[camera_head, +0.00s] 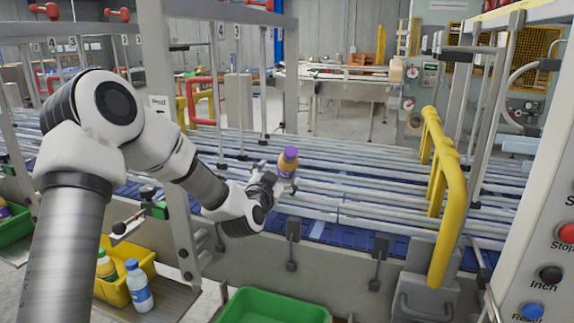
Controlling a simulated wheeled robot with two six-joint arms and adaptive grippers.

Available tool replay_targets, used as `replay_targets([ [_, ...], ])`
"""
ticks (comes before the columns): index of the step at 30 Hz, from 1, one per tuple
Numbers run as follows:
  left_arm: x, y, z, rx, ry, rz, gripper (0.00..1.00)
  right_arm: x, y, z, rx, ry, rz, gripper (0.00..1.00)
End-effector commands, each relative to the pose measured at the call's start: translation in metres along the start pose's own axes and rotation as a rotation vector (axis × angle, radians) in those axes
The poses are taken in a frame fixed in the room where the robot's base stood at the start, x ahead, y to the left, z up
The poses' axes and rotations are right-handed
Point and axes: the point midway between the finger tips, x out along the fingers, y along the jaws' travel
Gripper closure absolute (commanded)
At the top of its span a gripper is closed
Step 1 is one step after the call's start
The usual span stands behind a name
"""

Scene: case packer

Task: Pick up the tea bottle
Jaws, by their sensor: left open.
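A bottle with a purple cap and a purple and orange body (288,162) shows at the conveyor, slightly tilted. My left gripper (279,184) is at its lower part, with the jaws open; whether they touch it I cannot tell. The bottle's lower end is partly hidden by the gripper. No label is readable, so I cannot tell which bottle is tea. My right gripper is out of view.
The conveyor (350,197) with metal rails runs across behind the gripper. A green crate (270,306) stands below at the front. A yellow guard rail (449,200) and a button panel (548,255) are at right. A grey post (167,140) stands behind my left arm.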

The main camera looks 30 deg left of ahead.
Motion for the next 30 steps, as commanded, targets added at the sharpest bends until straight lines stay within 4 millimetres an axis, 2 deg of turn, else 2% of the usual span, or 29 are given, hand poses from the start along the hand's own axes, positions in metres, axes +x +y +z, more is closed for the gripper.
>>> replay_targets([
  [6, 0.036, 0.000, -0.010, 0.004, -0.001, 0.002, 0.14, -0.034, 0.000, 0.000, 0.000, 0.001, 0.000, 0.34],
  [10, 0.053, 0.001, -0.005, 0.001, -0.001, 0.001, 0.14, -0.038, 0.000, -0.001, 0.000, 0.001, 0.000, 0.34],
  [16, 0.056, 0.002, -0.002, -0.001, -0.001, 0.002, 0.14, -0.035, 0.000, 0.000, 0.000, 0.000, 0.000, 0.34],
  [17, 0.056, 0.002, -0.003, -0.001, -0.001, 0.002, 0.18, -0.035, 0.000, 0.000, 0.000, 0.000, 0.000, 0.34],
  [21, 0.055, 0.002, -0.003, -0.001, -0.001, 0.002, 0.67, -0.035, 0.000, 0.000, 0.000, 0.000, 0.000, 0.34],
  [23, 0.055, 0.002, -0.003, -0.001, -0.001, 0.002, 0.88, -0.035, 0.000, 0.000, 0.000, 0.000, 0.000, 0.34],
  [24, 0.055, 0.002, -0.003, -0.001, -0.001, 0.001, 0.91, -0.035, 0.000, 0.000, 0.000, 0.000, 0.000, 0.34],
  [30, 0.056, 0.002, -0.004, -0.001, 0.001, 0.000, 0.91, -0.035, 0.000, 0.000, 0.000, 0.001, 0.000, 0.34],
])
